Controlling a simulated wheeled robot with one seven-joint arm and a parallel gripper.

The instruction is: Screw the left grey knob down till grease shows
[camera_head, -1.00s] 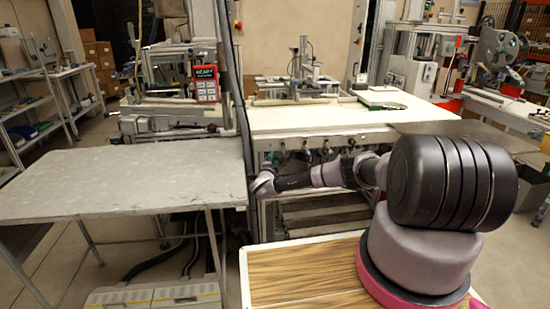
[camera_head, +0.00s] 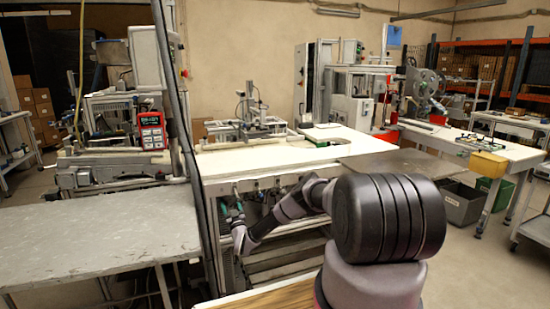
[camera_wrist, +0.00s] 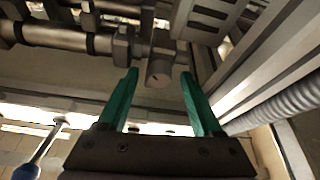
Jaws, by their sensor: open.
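In the wrist view, a short grey cylinder (camera_wrist: 160,70) that looks like a knob hangs from metal pipework. My gripper (camera_wrist: 158,76) points up at it with its two green fingers apart, one on each side of its lower end. I see no clear contact. In the head view, my gripper (camera_head: 233,207) is raised under the front edge of the white-topped bench (camera_head: 300,153), near its left end. Several small fittings (camera_head: 262,188) line the bench front there, too small to tell which are knobs. No grease is visible.
A grey table (camera_head: 90,235) stands left of my gripper. A dark upright post (camera_head: 190,140) rises between table and bench. In the wrist view, a ribbed hose (camera_wrist: 275,108) runs at the right, and a blue-and-metal rod (camera_wrist: 42,148) shows at the left.

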